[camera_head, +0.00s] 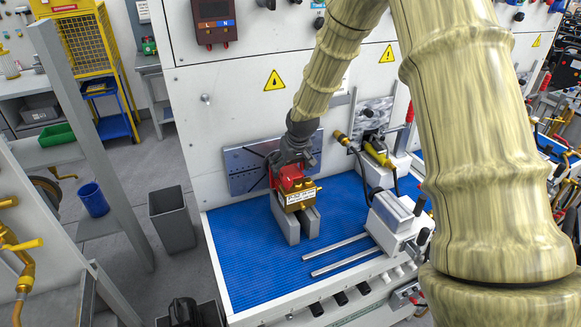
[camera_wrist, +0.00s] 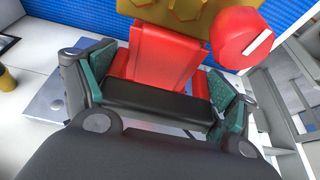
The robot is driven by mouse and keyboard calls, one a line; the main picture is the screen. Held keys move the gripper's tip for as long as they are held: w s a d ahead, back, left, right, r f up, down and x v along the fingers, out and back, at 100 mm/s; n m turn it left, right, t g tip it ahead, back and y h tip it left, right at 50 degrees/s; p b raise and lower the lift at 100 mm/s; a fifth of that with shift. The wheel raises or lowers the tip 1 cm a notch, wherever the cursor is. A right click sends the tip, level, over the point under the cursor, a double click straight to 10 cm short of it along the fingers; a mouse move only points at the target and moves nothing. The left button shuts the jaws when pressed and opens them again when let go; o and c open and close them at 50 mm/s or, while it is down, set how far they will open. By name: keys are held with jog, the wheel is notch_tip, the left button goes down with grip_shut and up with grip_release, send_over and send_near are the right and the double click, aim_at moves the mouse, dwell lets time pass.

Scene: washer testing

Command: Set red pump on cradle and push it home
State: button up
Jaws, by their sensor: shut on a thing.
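The red pump (camera_head: 291,178) with its brass body (camera_head: 300,195) is at the grey cradle (camera_head: 289,224) on the blue mat. The brass part is over the cradle's two grey blocks; whether it is fully seated I cannot tell. My gripper (camera_head: 291,160) comes from above and behind and is shut on the pump's red part. In the wrist view the red pump (camera_wrist: 168,62) is between the green-padded fingers, with the brass body (camera_wrist: 190,20) and a round red knob (camera_wrist: 244,35) beyond. The black gripper body hides the near side.
A steel plate (camera_head: 245,165) stands against the white panel behind the pump. Two metal rails (camera_head: 340,255) and a grey-white fixture (camera_head: 398,220) lie to the right. The blue mat (camera_head: 235,265) is clear at front left. A yellow-handled valve (camera_head: 378,155) stands back right.

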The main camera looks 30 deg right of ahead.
aim_at(295, 182)
jog(key=shift+w+r, duration=0.15)
jog(key=shift+r, duration=0.05)
jog(key=o, duration=1.6)
jog(key=shift+s, duration=0.2)
jog(key=shift+f, duration=0.3)
jog(key=v, duration=1.2)
jog(key=shift+r, duration=0.2)
